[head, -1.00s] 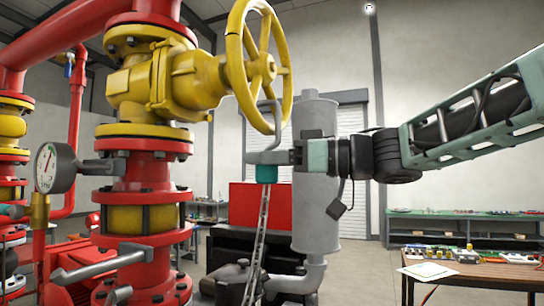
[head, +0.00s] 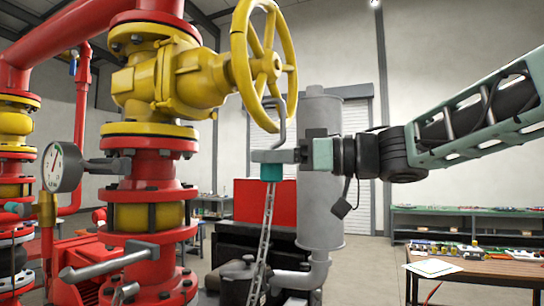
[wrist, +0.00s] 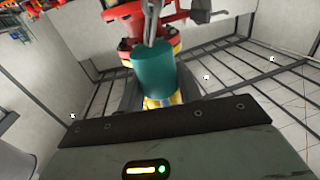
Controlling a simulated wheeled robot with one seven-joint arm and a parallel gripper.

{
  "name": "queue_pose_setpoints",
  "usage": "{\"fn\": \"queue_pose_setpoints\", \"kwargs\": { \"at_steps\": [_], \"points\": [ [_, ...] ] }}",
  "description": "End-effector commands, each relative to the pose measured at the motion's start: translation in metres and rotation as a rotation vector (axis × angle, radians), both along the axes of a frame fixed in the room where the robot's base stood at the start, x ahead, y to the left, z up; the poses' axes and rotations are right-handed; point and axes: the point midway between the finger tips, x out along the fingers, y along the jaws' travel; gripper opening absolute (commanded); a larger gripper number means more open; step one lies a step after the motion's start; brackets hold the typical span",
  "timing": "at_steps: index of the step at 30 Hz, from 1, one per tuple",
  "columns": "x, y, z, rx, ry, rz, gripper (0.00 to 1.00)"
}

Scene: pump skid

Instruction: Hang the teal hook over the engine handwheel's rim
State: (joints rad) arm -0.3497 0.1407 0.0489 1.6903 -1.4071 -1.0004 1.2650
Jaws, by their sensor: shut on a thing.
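The engine handwheel (head: 237,62) is a yellow spoked wheel on the yellow valve, upright in the upper middle of the head view. My gripper (head: 268,157) is shut on the teal hook just below the wheel. The hook's teal body (head: 271,172) shows under the jaws, and its grey rod (head: 283,122) rises above them to a bend by the wheel's lower rim. I cannot tell whether the bend is over the rim or only beside it. A chain (head: 265,225) runs below the teal body. The teal body (wrist: 153,72) also shows in the wrist view.
Red flanged pipework (head: 150,170) with a pressure gauge (head: 62,167) stands on the left. A grey cylinder (head: 320,215) stands behind my gripper. A wooden table (head: 500,269) with small parts is at the lower right.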

Motion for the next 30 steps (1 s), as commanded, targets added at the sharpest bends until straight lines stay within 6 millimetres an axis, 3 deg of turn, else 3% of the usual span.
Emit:
{"fn": "queue_pose_setpoints", "kwargs": {
  "at_steps": [11, 30],
  "points": [
    [0.000, 0.000, -0.001, 0.000, -0.001, 0.000, 0.09],
    [0.000, 0.000, -0.021, 0.000, 0.000, 0.000, 0.09]
  ]
}}
